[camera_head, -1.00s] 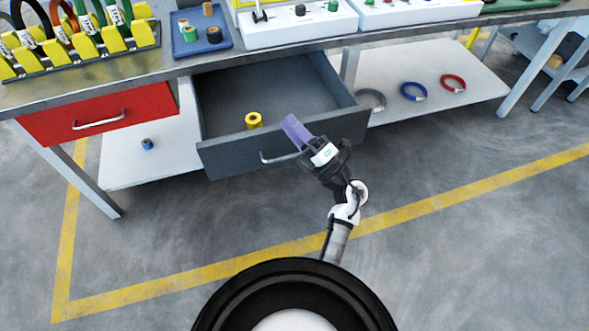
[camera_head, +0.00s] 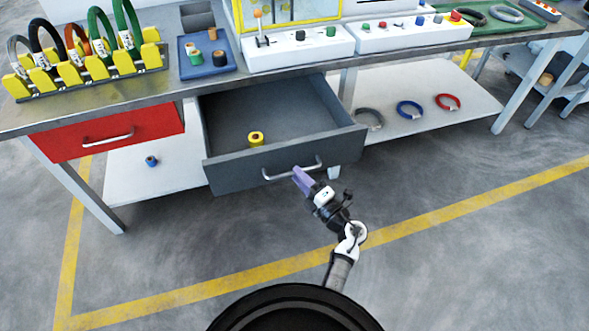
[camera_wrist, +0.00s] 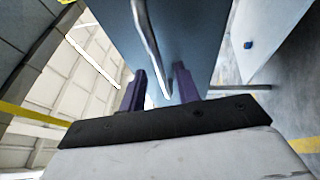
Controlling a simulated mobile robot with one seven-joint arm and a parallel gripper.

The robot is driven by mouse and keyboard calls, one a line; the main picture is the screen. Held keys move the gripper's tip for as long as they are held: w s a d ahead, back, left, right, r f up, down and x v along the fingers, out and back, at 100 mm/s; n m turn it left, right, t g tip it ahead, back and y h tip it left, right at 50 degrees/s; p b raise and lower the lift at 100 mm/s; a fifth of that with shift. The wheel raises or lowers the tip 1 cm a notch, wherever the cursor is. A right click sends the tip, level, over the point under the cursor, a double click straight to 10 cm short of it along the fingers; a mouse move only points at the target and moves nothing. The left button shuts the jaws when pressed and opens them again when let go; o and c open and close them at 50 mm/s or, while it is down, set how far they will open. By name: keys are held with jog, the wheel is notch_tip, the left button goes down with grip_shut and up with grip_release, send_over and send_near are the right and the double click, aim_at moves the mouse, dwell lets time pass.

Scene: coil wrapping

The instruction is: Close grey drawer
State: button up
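The grey drawer (camera_head: 230,171) under the workbench is pulled out, with its inside visible. A yellow roll (camera_head: 256,138) stands in it near the front. The drawer's silver handle (camera_head: 279,176) runs across its front panel. My gripper (camera_head: 300,174) is just in front of that panel, by the right part of the handle. In the wrist view, my two purple fingers (camera_wrist: 159,70) are apart. The handle (camera_wrist: 149,38) shows ahead and passes in the gap between them, with the grey drawer front (camera_wrist: 195,30) behind it. Whether a finger touches the handle cannot be told.
A shut red drawer (camera_head: 85,140) is to the left. The lower shelf (camera_head: 430,125) holds coloured rings at right and a small blue spool (camera_head: 152,161) at left. A table leg (camera_head: 510,105) stands at right. The floor in front is clear.

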jog(key=shift+x, duration=1.35)
jog(key=shift+c, duration=0.4)
grip_shut()
